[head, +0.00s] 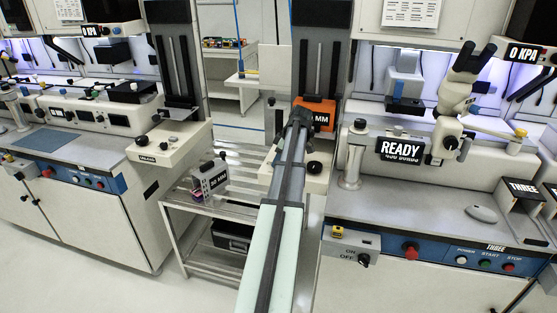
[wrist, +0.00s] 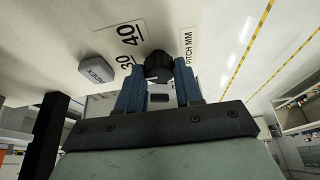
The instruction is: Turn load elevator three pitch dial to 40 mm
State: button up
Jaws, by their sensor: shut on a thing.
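In the wrist view, the black pitch dial (wrist: 158,62) sits on a pale panel beside a "PITCH MM" label (wrist: 188,46). The scale marks "30" and "40" (wrist: 131,35) are printed to its left. The blue fingers of my gripper (wrist: 160,75) stand on either side of the dial and are shut on it. The dial's pointer cannot be made out. In the head view, my arm reaches to the load elevator (head: 319,75) in the middle. There my arm hides the dial, and partly covers an orange block with a readout ending in "MM" (head: 320,115).
A grey "INDEX" button (wrist: 97,70) is close left of the dial. A "READY" display (head: 400,149) is on the right-hand machine. A small magazine labelled in MM (head: 211,178) stands on the metal rack (head: 180,197). Another elevator (head: 173,55) stands to the left.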

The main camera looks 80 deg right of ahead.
jog(key=m, duration=0.2)
jog(key=m+h, duration=0.1)
jog(key=m, duration=0.1)
jog(key=m+g+h, duration=0.1)
jog(key=m, duration=0.1)
jog(key=shift+a, duration=0.25)
jog(key=shift+w+m+g+h, duration=0.1)
jog(key=shift+m+g+h, duration=0.3)
jog(key=shift+m, duration=0.95)
jog(key=shift+m+g+h, duration=0.3)
jog(key=shift+m+h, duration=0.1)
jog(key=shift+m, duration=0.95)
jog(key=o, duration=1)
jog(key=shift+o, duration=0.2)
jog(key=v, duration=1.3)
jog(key=shift+a+r, duration=0.2)
jog(key=shift+r, duration=0.1)
